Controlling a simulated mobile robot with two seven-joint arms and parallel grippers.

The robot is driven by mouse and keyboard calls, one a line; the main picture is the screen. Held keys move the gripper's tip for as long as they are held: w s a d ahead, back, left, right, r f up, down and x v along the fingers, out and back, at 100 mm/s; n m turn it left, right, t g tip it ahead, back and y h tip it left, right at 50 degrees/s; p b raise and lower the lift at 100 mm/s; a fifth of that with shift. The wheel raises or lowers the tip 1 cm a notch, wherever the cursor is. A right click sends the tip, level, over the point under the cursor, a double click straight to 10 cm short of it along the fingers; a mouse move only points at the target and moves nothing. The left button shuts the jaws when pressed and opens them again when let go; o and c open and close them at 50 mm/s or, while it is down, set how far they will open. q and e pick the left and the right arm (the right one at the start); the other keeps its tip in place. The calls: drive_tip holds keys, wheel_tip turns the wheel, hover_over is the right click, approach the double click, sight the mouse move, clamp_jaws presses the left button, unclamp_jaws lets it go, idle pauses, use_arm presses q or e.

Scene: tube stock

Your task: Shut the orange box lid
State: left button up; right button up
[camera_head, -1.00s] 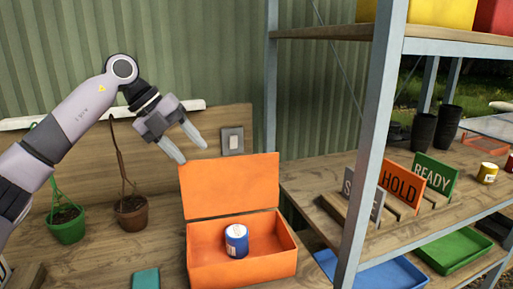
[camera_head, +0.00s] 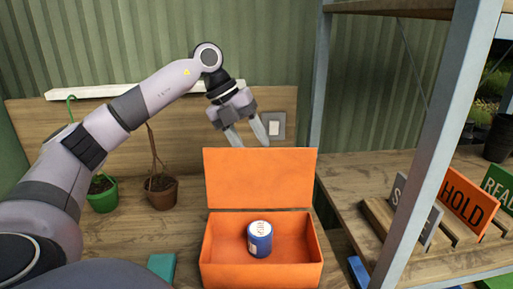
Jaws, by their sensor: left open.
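The orange box (camera_head: 262,276) stands on the wooden bench with its lid (camera_head: 259,179) raised upright at the back. A blue can with a white top (camera_head: 259,239) stands inside the box. My left gripper (camera_head: 250,141) is open and empty, its fingers pointing down just above or behind the lid's top edge. The lid partly overlaps the fingertips' area, and I cannot tell whether they touch it. My right gripper is not in view.
Two potted plants, one green pot (camera_head: 103,198) and one brown pot (camera_head: 161,193), stand to the left. A teal block (camera_head: 161,266) lies left of the box. A metal shelf post (camera_head: 432,150) and sign rack stand to the right.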

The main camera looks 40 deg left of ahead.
sight(260, 176)
use_arm(q)
drive_tip(key=shift+x, duration=1.2)
drive_tip(key=shift+w, duration=0.1)
drive_tip(key=shift+c, duration=0.3)
clamp_jaws()
